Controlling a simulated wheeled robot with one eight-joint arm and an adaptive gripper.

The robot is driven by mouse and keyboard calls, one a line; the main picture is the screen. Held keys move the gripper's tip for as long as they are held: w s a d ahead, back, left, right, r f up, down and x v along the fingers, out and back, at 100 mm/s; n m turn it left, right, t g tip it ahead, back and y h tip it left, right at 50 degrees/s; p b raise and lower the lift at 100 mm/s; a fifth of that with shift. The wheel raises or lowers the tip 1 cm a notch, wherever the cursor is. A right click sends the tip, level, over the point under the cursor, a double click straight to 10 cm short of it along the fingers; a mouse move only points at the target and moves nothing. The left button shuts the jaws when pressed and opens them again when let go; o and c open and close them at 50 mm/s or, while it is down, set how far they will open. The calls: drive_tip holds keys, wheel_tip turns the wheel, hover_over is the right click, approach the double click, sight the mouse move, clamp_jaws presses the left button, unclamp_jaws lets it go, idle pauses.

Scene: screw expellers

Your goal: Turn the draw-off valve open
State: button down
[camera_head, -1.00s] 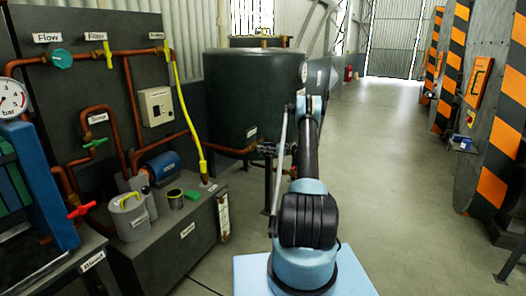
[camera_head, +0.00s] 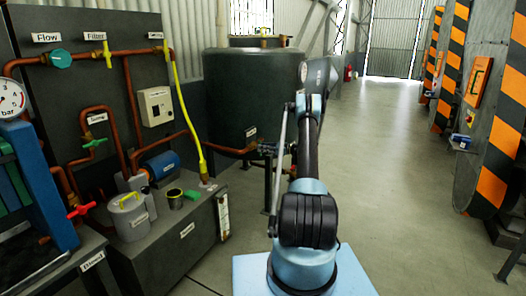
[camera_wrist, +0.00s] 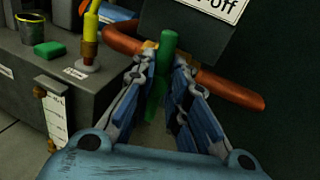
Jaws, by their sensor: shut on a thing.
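The draw-off valve has a green handle (camera_wrist: 168,48) on a copper pipe (camera_wrist: 236,92), under a label (camera_wrist: 218,6) whose visible part ends in "off". In the wrist view my gripper (camera_wrist: 165,68) has its two blue-grey fingers on either side of the handle, shut on it. The handle's lower part shows between the fingers. In the head view my gripper (camera_head: 266,149) is at the lower front of the dark green tank (camera_head: 240,95), and the valve handle is too small and covered to make out there.
A yellow hose (camera_head: 184,110) runs down to a grey bench block (camera_head: 178,245) left of the tank. The block carries a lidded pot (camera_head: 128,217), a small cup (camera_head: 175,199) and a green block (camera_wrist: 48,49). Open floor (camera_head: 385,150) lies to the right.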

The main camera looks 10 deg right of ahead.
drive_tip(key=shift+s+a+f+n+t+h, duration=0.25)
drive_tip(key=shift+n+h, duration=0.45)
drive_tip(key=shift+n, duration=1.65)
drive_tip(key=shift+s+a+n+t+h, duration=0.25)
drive_tip(key=shift+n+t+h, duration=0.35)
drive_tip(key=shift+n, duration=1.7)
drive_tip(key=shift+s+a+f+n+t+h, duration=0.2)
drive_tip(key=shift+n+h, duration=0.6)
drive_tip(key=shift+n, duration=1.55)
drive_tip(key=c, duration=1.6)
unclamp_jaws()
drive_tip(key=shift+w+d, duration=0.1)
drive_tip(key=shift+d+r, duration=0.1)
drive_tip(key=shift+d, duration=0.05)
